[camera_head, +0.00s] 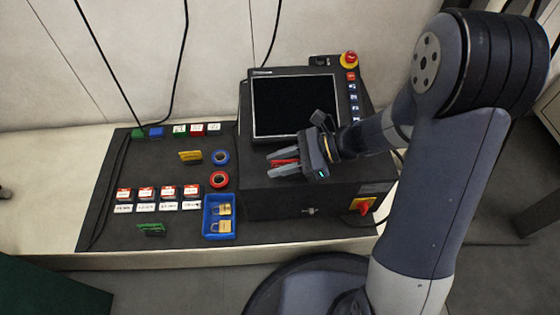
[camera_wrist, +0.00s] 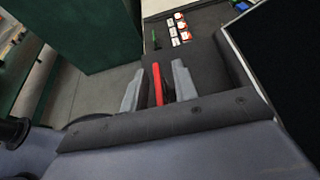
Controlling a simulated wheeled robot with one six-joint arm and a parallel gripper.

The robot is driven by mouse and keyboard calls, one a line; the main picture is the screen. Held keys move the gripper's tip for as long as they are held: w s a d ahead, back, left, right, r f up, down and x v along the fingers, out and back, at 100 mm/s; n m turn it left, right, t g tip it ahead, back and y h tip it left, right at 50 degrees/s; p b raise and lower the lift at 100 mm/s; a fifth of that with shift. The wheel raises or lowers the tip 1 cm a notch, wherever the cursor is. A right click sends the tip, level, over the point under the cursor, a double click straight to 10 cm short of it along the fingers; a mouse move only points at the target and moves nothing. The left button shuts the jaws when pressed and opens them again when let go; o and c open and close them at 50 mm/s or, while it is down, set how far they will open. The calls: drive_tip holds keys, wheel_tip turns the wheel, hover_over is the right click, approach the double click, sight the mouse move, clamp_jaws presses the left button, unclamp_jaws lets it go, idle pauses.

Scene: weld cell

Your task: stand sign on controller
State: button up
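The controller (camera_head: 262,194) is a black box with a dark screen (camera_head: 295,105) tilted up at the back of its top. My gripper (camera_head: 284,162) is over the front part of the controller's top, in front of the screen, pointing left. It is shut on a thin red sign (camera_head: 287,162), seen edge-on between the fingers. In the wrist view the red sign (camera_wrist: 158,84) stands between the dark finger pads. Its lower edge is hidden, and I cannot tell whether it touches the controller top. A yellow sign (camera_head: 190,156) and a green sign (camera_head: 152,229) stand on the dark mat to the left.
On the mat (camera_head: 105,225) are red and white labelled blocks (camera_head: 146,193), blue tape (camera_head: 221,157), red tape (camera_head: 219,180) and a blue bin (camera_head: 219,235) with brass padlocks. A red emergency stop (camera_head: 349,58) is at the back right.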

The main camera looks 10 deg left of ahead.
sight(280, 161)
drive_tip(key=shift+d+r, duration=0.1)
drive_tip(key=shift+r, duration=0.15)
drive_tip(key=p+v, duration=0.4)
drive_tip(key=v, duration=0.7)
drive_tip(key=shift+w+d+p, duration=0.1)
drive_tip(key=shift+d+p, duration=0.25)
drive_tip(key=shift+d, duration=0.05)
drive_tip(key=b+x, duration=0.5)
drive_tip(key=x, duration=0.7)
drive_tip(key=shift+f, duration=0.1)
drive_tip(key=shift+r+p, duration=1.1)
drive_tip(key=shift+r, duration=0.95)
drive_tip(key=shift+f, duration=0.15)
